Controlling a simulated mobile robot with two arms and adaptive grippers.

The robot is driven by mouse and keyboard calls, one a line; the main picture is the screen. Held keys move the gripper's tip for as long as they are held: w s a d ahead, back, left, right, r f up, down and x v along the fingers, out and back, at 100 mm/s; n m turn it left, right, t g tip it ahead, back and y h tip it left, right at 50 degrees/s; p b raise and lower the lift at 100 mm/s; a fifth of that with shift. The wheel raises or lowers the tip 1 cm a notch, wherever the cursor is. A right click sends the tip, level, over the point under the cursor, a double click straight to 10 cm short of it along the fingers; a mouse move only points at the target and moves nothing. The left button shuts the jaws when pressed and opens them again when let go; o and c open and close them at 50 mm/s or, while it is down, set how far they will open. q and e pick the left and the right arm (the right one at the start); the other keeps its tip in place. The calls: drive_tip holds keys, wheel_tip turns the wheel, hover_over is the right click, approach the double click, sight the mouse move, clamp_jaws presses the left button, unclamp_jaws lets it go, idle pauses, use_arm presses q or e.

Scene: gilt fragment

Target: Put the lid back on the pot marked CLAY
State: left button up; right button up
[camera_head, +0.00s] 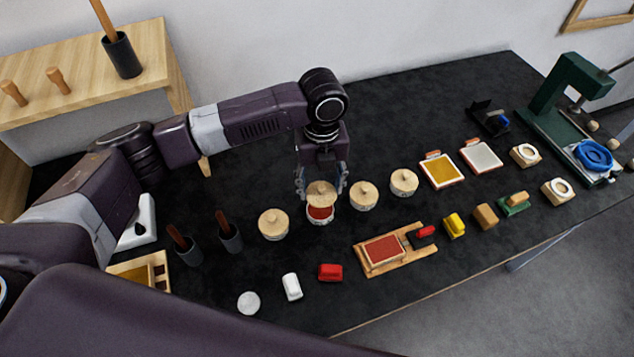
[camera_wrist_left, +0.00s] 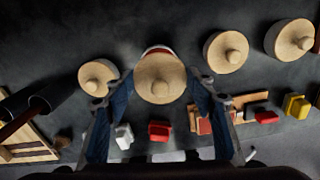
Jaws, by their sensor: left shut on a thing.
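My left gripper (camera_head: 321,187) is shut on a round pale wooden lid (camera_head: 321,191) with a knob. It holds the lid over an open pot with red contents (camera_head: 320,212). The red shows below the lid in the head view, so the lid is apart from the rim there. In the left wrist view the lid (camera_wrist_left: 160,78) lies between the fingers and hides most of the pot (camera_wrist_left: 158,50). No marking on the pot is readable. My right gripper is not in view.
Three lidded pots stand close by: one to the left (camera_head: 273,225), two to the right (camera_head: 364,195) (camera_head: 404,182). In front are a red block (camera_head: 330,272), a white block (camera_head: 291,287) and a wooden board with a red pad (camera_head: 362,262). Dark cups (camera_head: 230,239) stand left.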

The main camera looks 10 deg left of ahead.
sight(320, 197)
use_arm(q)
drive_tip(key=shift+f+b, duration=0.35)
drive_tip(key=shift+f, duration=0.25)
wheel_tip(320, 197, down, 3)
drive_tip(key=b, duration=0.3)
drive_tip(key=shift+a+r, duration=0.1)
drive_tip(key=shift+r, duration=0.05)
drive_tip(key=shift+f, duration=0.85)
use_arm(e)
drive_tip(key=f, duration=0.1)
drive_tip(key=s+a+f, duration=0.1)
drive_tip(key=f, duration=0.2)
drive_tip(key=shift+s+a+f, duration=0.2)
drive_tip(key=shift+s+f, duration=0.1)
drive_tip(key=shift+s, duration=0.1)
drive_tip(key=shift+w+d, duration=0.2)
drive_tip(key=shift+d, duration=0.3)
use_arm(q)
drive_tip(key=shift+p, duration=0.3)
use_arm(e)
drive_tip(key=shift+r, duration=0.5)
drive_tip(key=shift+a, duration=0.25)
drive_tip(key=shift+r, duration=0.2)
